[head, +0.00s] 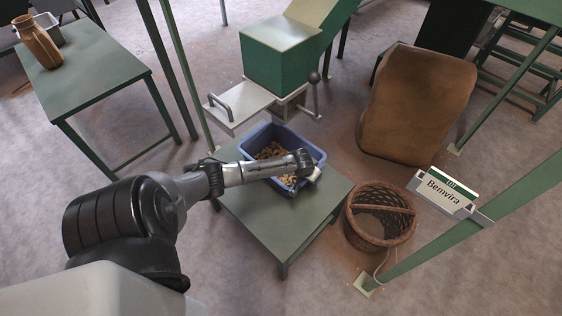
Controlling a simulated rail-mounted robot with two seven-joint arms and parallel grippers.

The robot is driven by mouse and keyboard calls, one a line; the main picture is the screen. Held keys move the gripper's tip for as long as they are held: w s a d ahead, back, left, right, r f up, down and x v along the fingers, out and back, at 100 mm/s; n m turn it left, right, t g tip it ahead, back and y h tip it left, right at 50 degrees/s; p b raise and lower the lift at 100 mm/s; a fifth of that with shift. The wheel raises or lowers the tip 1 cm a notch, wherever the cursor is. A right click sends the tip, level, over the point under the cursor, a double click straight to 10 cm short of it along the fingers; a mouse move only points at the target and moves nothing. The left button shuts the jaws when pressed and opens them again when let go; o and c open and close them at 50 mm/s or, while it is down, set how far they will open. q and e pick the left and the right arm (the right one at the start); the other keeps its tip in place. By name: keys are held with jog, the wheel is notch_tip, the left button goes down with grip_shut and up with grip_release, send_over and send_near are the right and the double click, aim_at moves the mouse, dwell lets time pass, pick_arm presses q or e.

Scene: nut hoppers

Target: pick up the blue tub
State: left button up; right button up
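The blue tub (260,137) stands on a low green table (279,228), below and in front of a green hopper (281,56). It holds a heap of brown and tan nuts (270,151). My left arm comes in from the lower left and reaches across the tub. My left gripper (314,174) is at the tub's right rim. It is small here and seen from above, so I cannot tell whether its fingers are apart or closed on the rim. The arm hides the tub's middle and part of its near side. My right gripper is not in view.
A hopper tray (240,108) with a handle sits just behind the tub. A wicker basket (380,215) and a brown sack (415,104) are on the floor to the right. A sign (447,190) hangs on a green post. Another green table (84,70) bears a brown jar (38,42).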

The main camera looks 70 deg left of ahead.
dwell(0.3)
pick_arm(q)
grip_shut()
dwell(0.5)
